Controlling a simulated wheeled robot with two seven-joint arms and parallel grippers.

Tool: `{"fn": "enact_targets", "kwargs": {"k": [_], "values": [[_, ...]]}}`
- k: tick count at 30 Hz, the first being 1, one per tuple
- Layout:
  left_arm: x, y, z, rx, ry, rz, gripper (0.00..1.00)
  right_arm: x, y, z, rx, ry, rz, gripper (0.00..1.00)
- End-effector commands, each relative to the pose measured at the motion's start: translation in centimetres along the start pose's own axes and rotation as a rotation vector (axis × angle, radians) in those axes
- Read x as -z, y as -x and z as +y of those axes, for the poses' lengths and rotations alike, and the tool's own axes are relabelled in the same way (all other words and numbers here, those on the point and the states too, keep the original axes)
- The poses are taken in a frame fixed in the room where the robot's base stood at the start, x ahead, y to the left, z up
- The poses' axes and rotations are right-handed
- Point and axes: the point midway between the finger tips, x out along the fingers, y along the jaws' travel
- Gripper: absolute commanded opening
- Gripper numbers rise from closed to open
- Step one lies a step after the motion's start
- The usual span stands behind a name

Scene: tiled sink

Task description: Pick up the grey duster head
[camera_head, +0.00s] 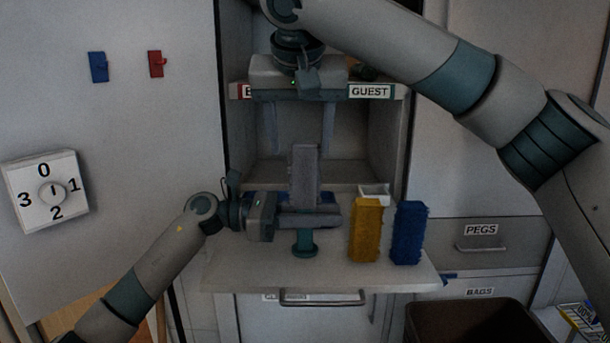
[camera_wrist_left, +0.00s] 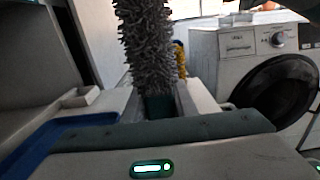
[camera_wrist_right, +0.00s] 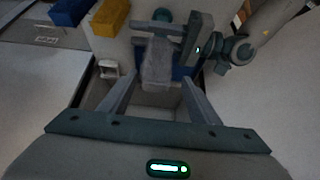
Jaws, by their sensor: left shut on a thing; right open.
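The grey duster head (camera_head: 304,172) stands upright above the shelf board, its fuzzy side close up in the left wrist view (camera_wrist_left: 147,45). My left gripper (camera_head: 312,216) comes in from the left and is shut on its lower part. A teal piece with a round foot (camera_head: 305,243) shows below the fingers; whether it joins the grey head is hidden. My right gripper (camera_head: 300,142) is open and points down above the grey head. In the right wrist view, the grey head (camera_wrist_right: 157,62) shows beyond and between the open fingers, apparently not gripped.
A yellow duster head (camera_head: 366,230) and a blue one (camera_head: 409,233) stand to the right on the board (camera_head: 235,268). A small white holder (camera_head: 375,189) is behind the yellow one. A blue tray (camera_wrist_left: 45,142) lies beside my left gripper. The cubby's GUEST label (camera_head: 370,91) is above.

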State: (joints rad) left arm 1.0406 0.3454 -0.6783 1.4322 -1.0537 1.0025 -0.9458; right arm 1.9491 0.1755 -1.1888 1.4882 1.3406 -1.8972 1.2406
Motion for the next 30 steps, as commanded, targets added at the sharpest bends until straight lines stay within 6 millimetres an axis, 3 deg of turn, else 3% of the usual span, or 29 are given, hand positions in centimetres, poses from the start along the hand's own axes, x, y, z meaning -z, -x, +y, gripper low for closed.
{"fn": "enact_targets", "kwargs": {"k": [8,21,30], "values": [[0.0,0.0,0.0,0.000,0.000,0.000,0.00,0.0,-0.5,0.0,0.001,0.001,-0.001,0.56],[0.0,0.0,0.0,0.001,0.000,0.000,0.00,-0.1,-6.0,0.1,0.001,0.002,-0.001,0.56],[0.0,0.0,0.0,0.000,0.000,0.000,0.00,0.0,-6.8,0.1,0.003,0.002,0.000,0.56]]}}
